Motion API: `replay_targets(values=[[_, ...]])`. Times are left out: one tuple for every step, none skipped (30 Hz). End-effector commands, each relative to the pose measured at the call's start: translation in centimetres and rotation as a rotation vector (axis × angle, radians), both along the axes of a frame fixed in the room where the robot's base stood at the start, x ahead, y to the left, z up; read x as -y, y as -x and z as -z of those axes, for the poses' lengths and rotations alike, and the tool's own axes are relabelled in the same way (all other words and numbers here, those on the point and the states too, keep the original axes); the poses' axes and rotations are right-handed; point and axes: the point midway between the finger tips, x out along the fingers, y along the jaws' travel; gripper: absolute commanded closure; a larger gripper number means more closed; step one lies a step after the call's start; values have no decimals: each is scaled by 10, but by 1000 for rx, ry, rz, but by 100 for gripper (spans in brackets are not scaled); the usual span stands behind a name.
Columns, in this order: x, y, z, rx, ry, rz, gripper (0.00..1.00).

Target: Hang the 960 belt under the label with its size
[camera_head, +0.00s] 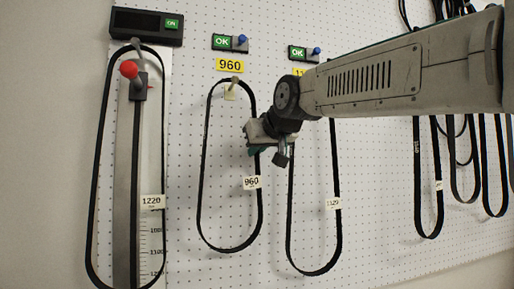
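The 960 belt (201,178) is a thin black loop with a white "960" tag (251,183) on its right strand. It hangs down the pegboard below the yellow 960 label (229,65), and its top appears to pass over a pale peg (234,82). My gripper (268,143) is at the upper right strand of this belt and overlaps it in the picture. The fingers are small and dark, so I cannot tell whether they are open or shut, or touch the belt.
A second tagged belt (338,180) hangs close on the right, partly behind my arm; its yellow label (298,72) is partly hidden. At left, a belt tagged 1220 (97,170) is on a measuring fixture with a red knob (129,69). Several belts (418,180) hang far right.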

Motion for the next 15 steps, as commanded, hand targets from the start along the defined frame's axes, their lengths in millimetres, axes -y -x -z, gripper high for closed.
replay_targets(values=[[0,-1,3,-5,3,0,100],[0,-1,3,-5,3,0,100],[0,-1,3,-5,3,0,100],[0,-1,4,-6,3,0,100],[0,-1,4,-6,3,0,100],[0,-1,4,-6,3,0,100],[0,-1,4,-6,3,0,100],[0,-1,4,-7,4,1,100],[0,-1,4,-7,4,1,100],[0,-1,4,-7,4,1,100],[0,-1,4,-7,4,1,100],[0,-1,4,-7,4,1,100],[0,-1,4,-7,4,1,100],[0,-1,4,-8,4,1,100],[0,-1,5,-8,4,1,93]])
